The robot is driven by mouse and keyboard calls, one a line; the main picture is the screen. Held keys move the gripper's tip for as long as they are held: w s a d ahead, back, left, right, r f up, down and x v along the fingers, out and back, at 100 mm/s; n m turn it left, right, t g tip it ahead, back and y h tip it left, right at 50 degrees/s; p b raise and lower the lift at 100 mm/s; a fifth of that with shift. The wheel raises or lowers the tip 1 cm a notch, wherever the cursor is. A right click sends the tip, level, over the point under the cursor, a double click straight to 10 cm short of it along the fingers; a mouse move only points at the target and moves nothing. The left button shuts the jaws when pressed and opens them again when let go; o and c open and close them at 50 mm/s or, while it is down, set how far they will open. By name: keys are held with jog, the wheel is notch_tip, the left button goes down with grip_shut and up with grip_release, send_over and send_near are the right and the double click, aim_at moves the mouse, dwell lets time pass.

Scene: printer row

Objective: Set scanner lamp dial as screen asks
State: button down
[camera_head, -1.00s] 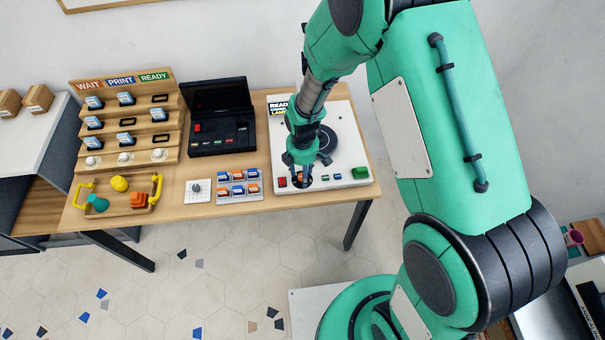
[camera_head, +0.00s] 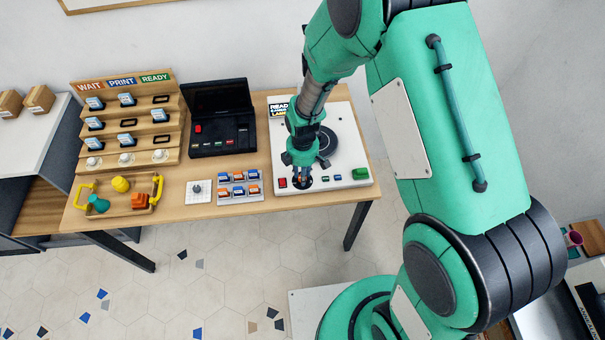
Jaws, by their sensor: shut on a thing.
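The scanner (camera_head: 345,150) is a flat white box with a round dark disc on top, at the right of the wooden table. A small sign or screen (camera_head: 279,107) at its back left corner shows lettering. I can read "READY" and what looks like "LAMP"; the rest is too small. My gripper (camera_head: 302,183) points down at the scanner's front strip, between a red button (camera_head: 282,183) and small green buttons. It is shut on the scanner lamp dial, which the fingers mostly hide. The dial's setting cannot be read.
A white plate with a small knob (camera_head: 197,189) and a grey tray of switch-like blocks (camera_head: 225,194) lie left of the scanner. Behind are a black device with a raised lid (camera_head: 222,138) and a stepped wooden rack (camera_head: 155,141). A tray (camera_head: 129,208) holds coloured items at the front left.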

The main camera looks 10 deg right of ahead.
jog(key=m+p, duration=0.2)
jog(key=m, duration=0.4)
jog(key=shift+s+m, duration=0.1)
jog(key=shift+m, duration=0.2)
jog(key=m+p, duration=0.1)
jog(key=m, duration=0.5)
jog(key=shift+s+p, duration=0.1)
jog(key=shift+p, duration=0.25)
jog(key=m+p, duration=0.1)
jog(key=m, duration=0.6)
jog(key=shift+f+m, duration=0.1)
jog(key=shift+m, duration=0.2)
jog(key=m, duration=0.6)
jog(key=shift+a+p, duration=0.1)
jog(key=shift+p, duration=0.3)
jog(key=shift+m, duration=0.3)
jog(key=c, duration=1.5)
grip_release()
jog(key=shift+o, duration=0.2)
